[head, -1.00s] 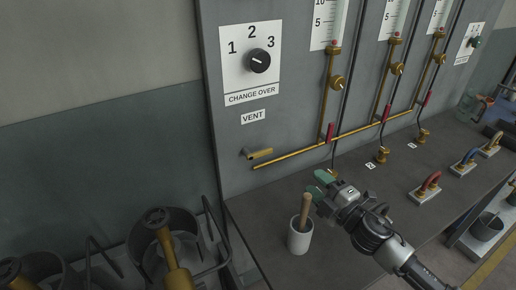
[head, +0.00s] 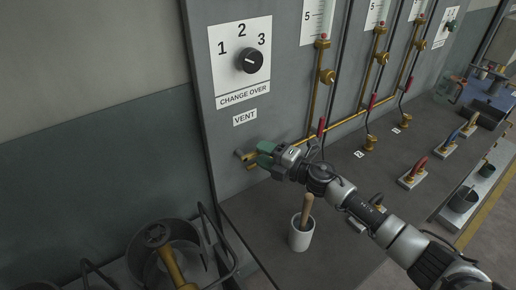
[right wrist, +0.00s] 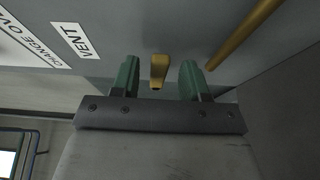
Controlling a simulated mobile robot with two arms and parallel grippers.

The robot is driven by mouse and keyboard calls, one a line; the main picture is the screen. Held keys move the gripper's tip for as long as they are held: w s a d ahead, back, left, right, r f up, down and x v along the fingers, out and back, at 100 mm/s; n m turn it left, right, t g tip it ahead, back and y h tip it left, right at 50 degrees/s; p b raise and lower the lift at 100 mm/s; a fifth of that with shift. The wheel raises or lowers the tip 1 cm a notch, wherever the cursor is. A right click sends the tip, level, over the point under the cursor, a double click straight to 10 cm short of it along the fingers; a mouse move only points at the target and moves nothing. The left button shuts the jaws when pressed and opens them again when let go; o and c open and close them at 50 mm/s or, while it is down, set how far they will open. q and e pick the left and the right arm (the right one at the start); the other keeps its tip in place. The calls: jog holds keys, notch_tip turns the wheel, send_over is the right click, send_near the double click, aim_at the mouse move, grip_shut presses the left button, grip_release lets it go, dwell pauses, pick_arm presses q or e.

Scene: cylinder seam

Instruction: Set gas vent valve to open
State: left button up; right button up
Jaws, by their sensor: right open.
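The gas vent valve is a brass lever (head: 243,155) on the grey panel below the VENT label (head: 245,117). In the right wrist view the brass lever (right wrist: 158,70) stands between the two green fingers, with a gap on each side. My right gripper (head: 265,153) is at the lever and hides part of it in the head view. The gripper (right wrist: 159,82) is open and empty. My left gripper is not in view.
A brass pipe (head: 345,124) runs along the panel right of the valve. A white pot with a wooden handle (head: 301,238) stands on the bench below my right arm. A bucket (head: 190,245) is at lower left.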

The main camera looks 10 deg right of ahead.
jog(key=shift+x, duration=0.9)
grip_shut()
